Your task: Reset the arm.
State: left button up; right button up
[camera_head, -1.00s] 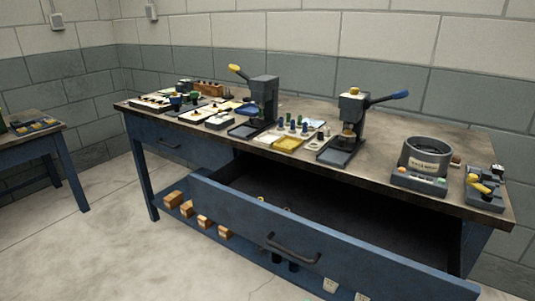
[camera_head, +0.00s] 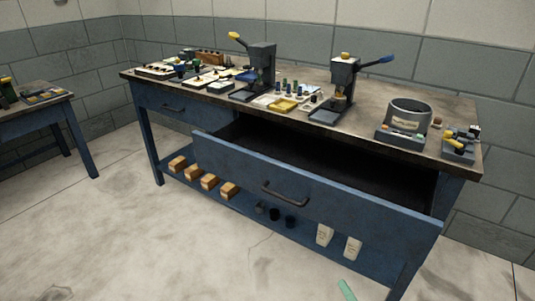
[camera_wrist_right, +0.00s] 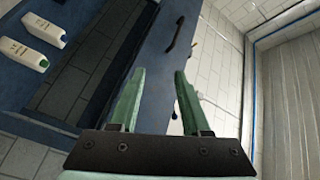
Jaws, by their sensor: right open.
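My right gripper (camera_wrist_right: 157,78) shows in the right wrist view as two green fingers spread apart, with nothing held between them. In the head view only a green tip of it (camera_head: 347,290) shows at the bottom edge, in front of the workbench and over the floor. The rest of that arm is out of frame. A wide blue drawer (camera_head: 310,188) of the workbench stands pulled out. Its dark handle (camera_head: 285,194) also shows in the wrist view (camera_wrist_right: 174,34), beyond the fingers and apart from them. My left gripper is not in view.
The workbench top (camera_head: 350,124) holds two lever presses, a round drum (camera_head: 408,114) and small parts. Wooden blocks (camera_head: 209,181), dark cups and white cartons (camera_head: 324,235) stand on the lower shelf. Open floor (camera_head: 190,250) lies in front. Another table (camera_head: 40,103) stands left.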

jog(key=s+d+f+n+g+h, duration=0.25)
jog(key=s+f+n+g, duration=0.25)
jog(key=s+n, duration=0.25)
jog(key=s+d+f+n+g+h, duration=0.1)
jog(key=s+d+f+n+g, duration=0.25)
jog(key=s+f+n, duration=0.45)
jog(key=w+a+r+m, duration=0.2)
jog(key=a+r+m, duration=0.2)
jog(key=a, duration=0.7)
pick_arm(q)
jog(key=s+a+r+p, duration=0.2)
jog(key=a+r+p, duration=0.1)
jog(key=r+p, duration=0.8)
jog(key=p, duration=0.4)
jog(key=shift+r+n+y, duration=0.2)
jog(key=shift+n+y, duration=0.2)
pick_arm(e)
jog(key=s+d+r, duration=0.1)
jog(key=d+r, duration=0.2)
jog(key=r, duration=0.8)
jog(key=shift+s+d+r+m, duration=0.15)
jog(key=shift+s+m, duration=0.05)
jog(key=shift+m, duration=0.25)
jog(key=shift+t, duration=0.25)
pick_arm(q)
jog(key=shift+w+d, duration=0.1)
